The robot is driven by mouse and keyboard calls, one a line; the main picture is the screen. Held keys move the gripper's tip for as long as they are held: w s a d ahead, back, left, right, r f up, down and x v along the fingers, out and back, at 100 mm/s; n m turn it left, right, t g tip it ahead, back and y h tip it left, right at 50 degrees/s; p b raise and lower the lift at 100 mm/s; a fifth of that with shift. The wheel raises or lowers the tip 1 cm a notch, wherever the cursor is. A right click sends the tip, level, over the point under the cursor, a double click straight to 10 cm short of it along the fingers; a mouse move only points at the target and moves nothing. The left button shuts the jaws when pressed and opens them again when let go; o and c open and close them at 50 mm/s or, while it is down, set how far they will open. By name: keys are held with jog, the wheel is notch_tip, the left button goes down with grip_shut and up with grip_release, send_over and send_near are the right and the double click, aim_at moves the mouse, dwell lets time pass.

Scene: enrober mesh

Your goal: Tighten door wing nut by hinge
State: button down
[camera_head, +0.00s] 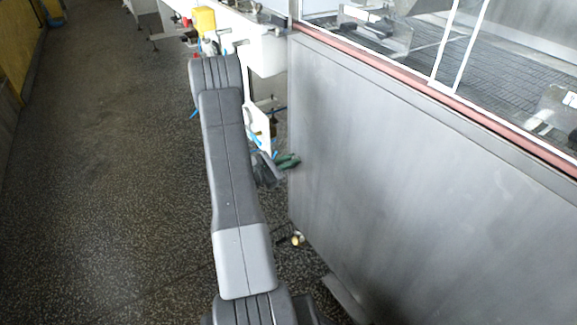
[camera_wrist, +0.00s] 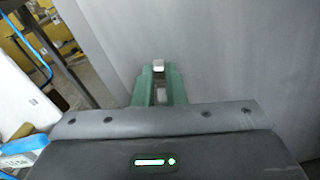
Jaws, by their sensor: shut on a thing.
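The wing nut (camera_wrist: 158,66) shows in the wrist view as a small pale metal piece between the tips of my green fingers. My gripper (camera_wrist: 158,74) is shut on it, close against a plain grey metal panel. In the head view my gripper (camera_head: 289,161) is at the left edge of the large grey panel (camera_head: 400,190), seemingly the door. The nut cannot be made out there. The hinge cannot be made out in either view, and how far the nut is turned cannot be told.
A red-brown ledge (camera_head: 430,95) runs above the panel, below a glazed machine with a dark mesh belt (camera_head: 520,75). White machinery (camera_head: 260,52) and a yellow box (camera_head: 203,20) stand behind my arm. The dark speckled floor (camera_head: 110,180) at left is clear.

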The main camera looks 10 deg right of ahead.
jog(key=m+b, duration=0.3)
jog(key=b, duration=0.2)
jog(key=f+m+b, duration=0.1)
jog(key=m+b, duration=0.1)
jog(key=shift+s+d+m, duration=0.1)
jog(key=shift+s+m, duration=0.2)
jog(key=shift+s, duration=0.05)
jog(key=m+b, duration=0.3)
jog(key=shift+s+f+m+b, duration=0.1)
jog(key=shift+s+m+b, duration=0.05)
jog(key=shift+m+b, duration=0.15)
jog(key=m, duration=0.2)
jog(key=shift+m, duration=0.3)
jog(key=shift+s+d+f+m, duration=0.1)
jog(key=shift+f+m, duration=0.05)
jog(key=shift+m, duration=0.7)
jog(key=shift+f+m, duration=0.1)
jog(key=shift+m, duration=0.75)
jog(key=c, duration=1.5)
grip_release()
jog(key=p+v, duration=0.3)
jog(key=v, duration=1.1)
jog(key=shift+r, duration=0.1)
